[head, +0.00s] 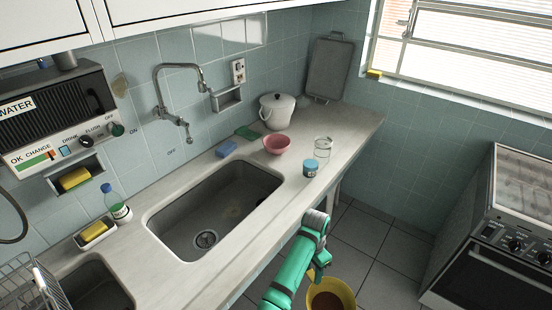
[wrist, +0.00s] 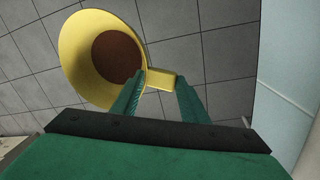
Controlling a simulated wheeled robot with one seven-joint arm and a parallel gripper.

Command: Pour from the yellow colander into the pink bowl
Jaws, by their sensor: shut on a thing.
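The yellow colander (head: 344,287) is in front of the counter, over the floor, with brown contents (head: 327,303) inside. In the wrist view the colander (wrist: 72,50) shows its open top, brown contents (wrist: 118,56) and a handle (wrist: 161,79). My gripper (head: 318,275) is shut on the colander's handle; its green fingers also show in the wrist view (wrist: 158,90). The pink bowl (head: 277,145) sits on the counter behind the sink, to the upper left of my gripper. The wrist view does not show the bowl.
A blue-lidded jar (head: 310,168) and a clear glass jar (head: 323,147) stand to the right of the bowl. A white lidded pot (head: 277,111) is behind it. Blue (head: 226,148) and green (head: 246,133) sponges lie to its left. The sink (head: 210,205) is nearer, and a stove (head: 500,230) stands at right.

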